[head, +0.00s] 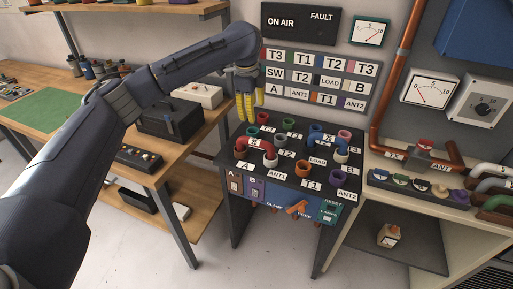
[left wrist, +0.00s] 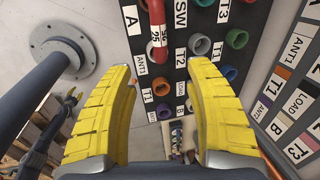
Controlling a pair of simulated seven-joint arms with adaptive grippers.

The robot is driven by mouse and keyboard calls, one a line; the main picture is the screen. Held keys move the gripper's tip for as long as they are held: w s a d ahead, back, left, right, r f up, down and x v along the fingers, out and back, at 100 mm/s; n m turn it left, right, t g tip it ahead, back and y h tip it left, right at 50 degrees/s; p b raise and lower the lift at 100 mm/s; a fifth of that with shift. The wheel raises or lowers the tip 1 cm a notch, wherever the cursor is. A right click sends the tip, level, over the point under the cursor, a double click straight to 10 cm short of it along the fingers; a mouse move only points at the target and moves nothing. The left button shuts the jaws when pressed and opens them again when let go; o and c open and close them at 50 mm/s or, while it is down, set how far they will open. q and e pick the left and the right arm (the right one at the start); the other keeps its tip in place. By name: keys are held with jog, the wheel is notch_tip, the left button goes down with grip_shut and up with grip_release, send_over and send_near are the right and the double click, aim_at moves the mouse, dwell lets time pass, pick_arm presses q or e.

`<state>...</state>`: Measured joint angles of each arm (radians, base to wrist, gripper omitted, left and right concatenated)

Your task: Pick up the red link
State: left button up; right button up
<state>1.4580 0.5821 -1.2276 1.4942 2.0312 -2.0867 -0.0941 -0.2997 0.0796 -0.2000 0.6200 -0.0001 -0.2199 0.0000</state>
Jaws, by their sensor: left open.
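The red link (head: 257,143) is a curved red tube with a white band, standing over two ports on the left part of the port panel (head: 294,178). In the left wrist view the red link (left wrist: 157,28) shows near the top, past the fingertips and partly cut off by the edge. My left gripper (head: 247,119) has yellow fingers pointing down, above and behind the red link in the head view. In the left wrist view its fingers (left wrist: 165,68) are wide apart with nothing between them.
A blue link (head: 327,136) stands on the panel's right part, among several coloured ports. A label board (head: 316,79) rises behind the panel. A wooden bench (head: 150,178) is at left. A shelf at right holds a row of coloured caps (head: 420,190) and pipe pieces (head: 493,184).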

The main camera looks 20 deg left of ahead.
aim_at(255, 140)
pick_arm(q)
jog(key=w+f, duration=0.1)
jog(key=f, duration=0.4)
jog(key=w+f, duration=0.1)
jog(key=f, duration=0.5)
jog(key=w+f, duration=0.1)
jog(key=f, duration=0.4)
jog(key=shift+w+f, duration=0.1)
jog(key=shift+f, duration=0.3)
grip_shut()
